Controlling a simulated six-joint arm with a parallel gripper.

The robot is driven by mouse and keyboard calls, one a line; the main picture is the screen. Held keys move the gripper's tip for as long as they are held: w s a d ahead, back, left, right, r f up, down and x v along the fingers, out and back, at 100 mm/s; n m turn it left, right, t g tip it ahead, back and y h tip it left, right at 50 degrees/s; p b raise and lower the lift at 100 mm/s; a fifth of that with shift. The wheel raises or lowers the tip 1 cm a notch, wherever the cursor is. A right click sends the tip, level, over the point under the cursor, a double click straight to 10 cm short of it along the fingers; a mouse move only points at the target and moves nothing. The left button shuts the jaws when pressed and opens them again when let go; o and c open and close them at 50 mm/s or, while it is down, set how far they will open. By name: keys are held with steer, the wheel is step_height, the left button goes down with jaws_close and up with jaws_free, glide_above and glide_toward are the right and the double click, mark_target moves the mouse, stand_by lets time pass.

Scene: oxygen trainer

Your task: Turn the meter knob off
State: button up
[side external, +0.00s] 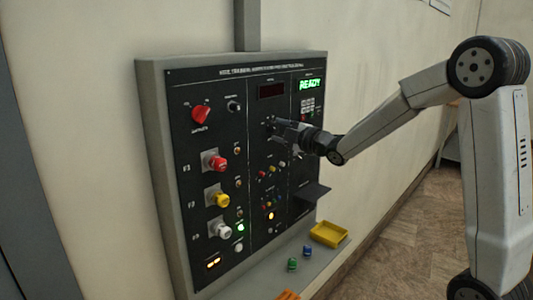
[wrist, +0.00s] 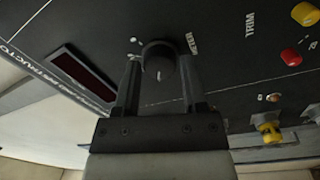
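The meter knob (wrist: 159,57) is a round black knob on the dark panel, beside the METER label (wrist: 192,43) in the wrist view. A short white mark on it points toward the bottom of that picture. My gripper (wrist: 159,68) has one finger on each side of the knob, with no clear gap between fingers and knob; it looks shut on it. In the side external view my gripper (side external: 274,126) reaches the panel below the dark red display (side external: 271,91). The knob is mostly hidden by the fingers there.
The trainer panel (side external: 180,90) also carries a red selector knob (side external: 201,114), red, yellow and white knobs at left, small coloured buttons, and a green READY display (side external: 310,84). A dark shelf (side external: 312,192) juts out below my gripper. A yellow tray (side external: 329,234) stands on the ledge.

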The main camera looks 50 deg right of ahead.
steer(key=shift+o, duration=1)
steer(key=shift+s, duration=0.15)
steer(key=s, duration=0.7)
steer(key=shift+s+f, duration=0.15)
steer(key=shift+s, duration=0.1)
steer(key=s+a+f+m+g+h, duration=0.1)
steer(key=s+a+f+m+g, duration=0.15)
steer(key=f+m+g, duration=0.35)
steer(key=s+a+f+m+g, duration=0.1)
steer(key=a+f+m+g, duration=0.2)
steer(key=f, duration=0.5)
steer(key=s+a+f+m+g+y, duration=0.1)
steer(key=s+a+f+m+g, duration=0.4)
steer(key=s, duration=0.7)
steer(key=a+f+g, duration=0.2)
steer(key=a+f, duration=0.1)
steer(key=shift+a+f, duration=0.3)
steer(key=shift+f, duration=0.05)
